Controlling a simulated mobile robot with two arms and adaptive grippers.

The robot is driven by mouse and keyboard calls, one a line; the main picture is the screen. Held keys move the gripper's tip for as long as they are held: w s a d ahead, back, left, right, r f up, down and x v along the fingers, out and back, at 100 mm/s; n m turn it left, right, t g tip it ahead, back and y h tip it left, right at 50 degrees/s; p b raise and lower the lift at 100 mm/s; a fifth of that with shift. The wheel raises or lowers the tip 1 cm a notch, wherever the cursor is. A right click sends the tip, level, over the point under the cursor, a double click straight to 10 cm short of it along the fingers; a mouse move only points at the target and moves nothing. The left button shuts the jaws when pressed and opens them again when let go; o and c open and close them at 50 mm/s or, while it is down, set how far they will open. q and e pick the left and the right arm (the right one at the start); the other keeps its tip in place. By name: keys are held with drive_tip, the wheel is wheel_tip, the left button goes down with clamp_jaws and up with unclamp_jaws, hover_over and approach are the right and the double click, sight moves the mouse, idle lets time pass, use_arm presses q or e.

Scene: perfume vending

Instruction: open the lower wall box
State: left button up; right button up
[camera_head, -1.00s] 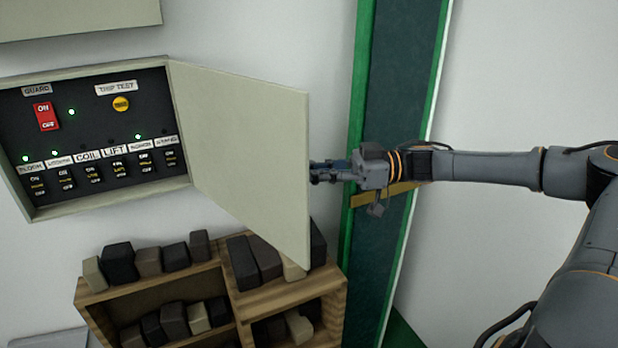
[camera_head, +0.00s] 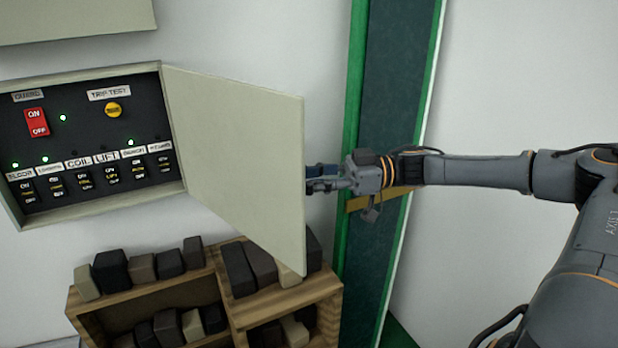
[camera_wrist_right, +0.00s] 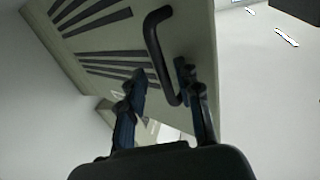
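The lower wall box (camera_head: 95,212) is on the wall at the left of the head view. Its pale door (camera_head: 235,160) stands swung wide to the right, showing a dark switch panel (camera_head: 60,150). My right gripper (camera_head: 312,180) is at the door's free edge, partly hidden behind it. In the right wrist view, the door's slotted outer face (camera_wrist_right: 100,30) carries a black bar handle (camera_wrist_right: 159,45). The right gripper's fingers (camera_wrist_right: 165,90) are apart, with the handle's lower end between them; I cannot tell if they touch it. My left gripper is not in view.
A wooden shelf (camera_head: 290,293) with several dark and pale blocks stands below the door. A green-edged dark panel (camera_head: 385,75) is behind my right gripper. Another pale box (camera_head: 75,18) is above at the upper left. White wall is bare at right.

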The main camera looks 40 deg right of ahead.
drive_tip(key=v, duration=1.2)
drive_tip(key=shift+w, duration=0.1)
